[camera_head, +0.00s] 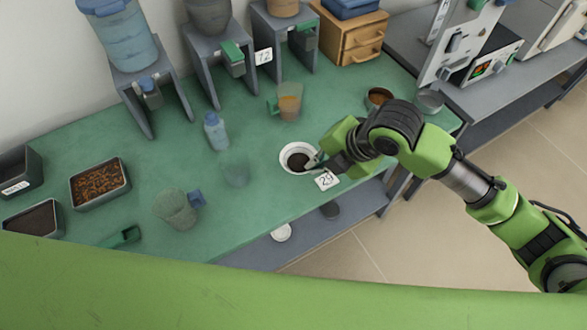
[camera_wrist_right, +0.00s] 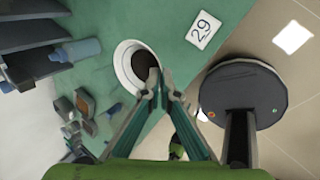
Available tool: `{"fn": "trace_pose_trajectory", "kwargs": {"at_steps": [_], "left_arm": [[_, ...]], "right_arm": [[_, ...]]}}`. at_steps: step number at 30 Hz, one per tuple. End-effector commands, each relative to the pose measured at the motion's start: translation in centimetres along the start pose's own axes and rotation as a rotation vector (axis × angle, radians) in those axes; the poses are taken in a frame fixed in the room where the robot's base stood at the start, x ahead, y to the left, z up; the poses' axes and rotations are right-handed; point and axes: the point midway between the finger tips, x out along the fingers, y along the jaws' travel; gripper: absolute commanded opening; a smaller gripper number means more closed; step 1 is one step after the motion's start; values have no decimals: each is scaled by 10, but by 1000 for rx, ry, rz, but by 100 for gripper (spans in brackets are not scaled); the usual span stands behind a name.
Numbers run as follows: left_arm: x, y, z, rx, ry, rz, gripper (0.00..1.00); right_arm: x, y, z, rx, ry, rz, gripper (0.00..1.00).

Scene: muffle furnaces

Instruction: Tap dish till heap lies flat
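The dish (camera_head: 285,164) is a small white round bowl near the front right edge of the green bench, with a dark heap (camera_head: 298,160) inside. In the right wrist view the dish (camera_wrist_right: 123,70) and the dark heap (camera_wrist_right: 145,66) sit just beyond the fingertips. My right gripper (camera_head: 315,160) is at the dish's right rim. In the wrist view its fingers (camera_wrist_right: 161,80) converge closely at the rim and look shut on it. Whether the dish touches the bench is unclear. The heap's exact shape is too small to tell. My left gripper is not in view.
A card marked 29 (camera_head: 327,180) lies beside the dish. A clear beaker (camera_head: 237,174), a bottle (camera_head: 215,131) and a jug (camera_head: 289,102) stand left of and behind it. A larger jug (camera_head: 176,209) and filled trays (camera_head: 100,184) are farther left.

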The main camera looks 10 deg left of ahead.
Motion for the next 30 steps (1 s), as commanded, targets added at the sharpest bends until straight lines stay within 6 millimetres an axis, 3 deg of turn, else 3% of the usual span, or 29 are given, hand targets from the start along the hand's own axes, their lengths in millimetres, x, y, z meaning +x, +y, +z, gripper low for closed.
{"fn": "trace_pose_trajectory", "kwargs": {"at_steps": [30], "left_arm": [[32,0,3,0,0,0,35]], "right_arm": [[54,-3,62,1,0,1,0]]}}
